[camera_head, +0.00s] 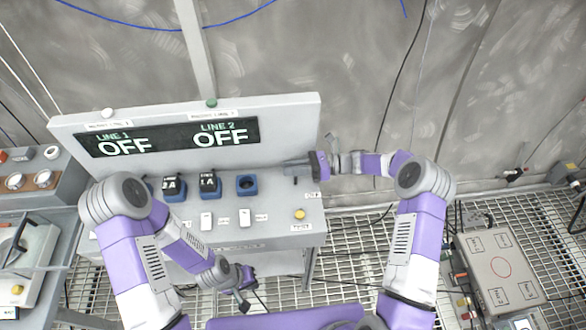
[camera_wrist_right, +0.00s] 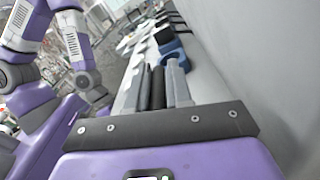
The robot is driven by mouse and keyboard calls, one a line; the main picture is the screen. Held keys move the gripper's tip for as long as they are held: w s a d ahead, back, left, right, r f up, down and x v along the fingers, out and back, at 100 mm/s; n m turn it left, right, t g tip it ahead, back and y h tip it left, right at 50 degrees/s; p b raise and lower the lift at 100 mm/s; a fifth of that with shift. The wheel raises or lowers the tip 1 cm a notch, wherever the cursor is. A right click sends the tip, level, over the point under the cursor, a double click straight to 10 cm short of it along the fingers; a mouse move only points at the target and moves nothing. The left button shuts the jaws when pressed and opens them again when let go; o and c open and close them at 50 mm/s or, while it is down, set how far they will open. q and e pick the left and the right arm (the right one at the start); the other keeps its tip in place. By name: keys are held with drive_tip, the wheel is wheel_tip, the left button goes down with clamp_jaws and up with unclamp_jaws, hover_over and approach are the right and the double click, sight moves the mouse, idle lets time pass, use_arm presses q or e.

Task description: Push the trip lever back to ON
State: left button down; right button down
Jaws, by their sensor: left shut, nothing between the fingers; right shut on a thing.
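My right gripper (camera_head: 290,163) is at the right end of the console, just in front of the upright display panel. In the right wrist view its two grey fingers (camera_wrist_right: 160,85) are shut on a black bar (camera_wrist_right: 158,88), which looks like the trip lever's handle. The lever's base is mostly hidden in the head view. A small label reading OFF (camera_head: 313,195) lies just below and right of that gripper. The display (camera_head: 170,137) reads OFF for both LINE 1 and LINE 2. My left gripper (camera_head: 244,302) is shut and empty, low in front of the console.
The console (camera_head: 275,235) carries blue sockets, one of them seemingly empty (camera_head: 247,185), two white switches (camera_head: 206,221) and a yellow button (camera_head: 299,214). A grey box (camera_head: 500,268) stands at the right. Another panel (camera_head: 35,180) stands at the left. Grating floor shows between.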

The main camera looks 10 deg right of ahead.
drive_tip(key=shift+w+f+m, duration=0.15)
drive_tip(key=shift+w+m, duration=0.1)
drive_tip(key=shift+m, duration=0.25)
drive_tip(key=c, duration=1.1)
unclamp_jaws()
drive_tip(key=d, duration=0.7)
drive_tip(key=shift+d, duration=0.3)
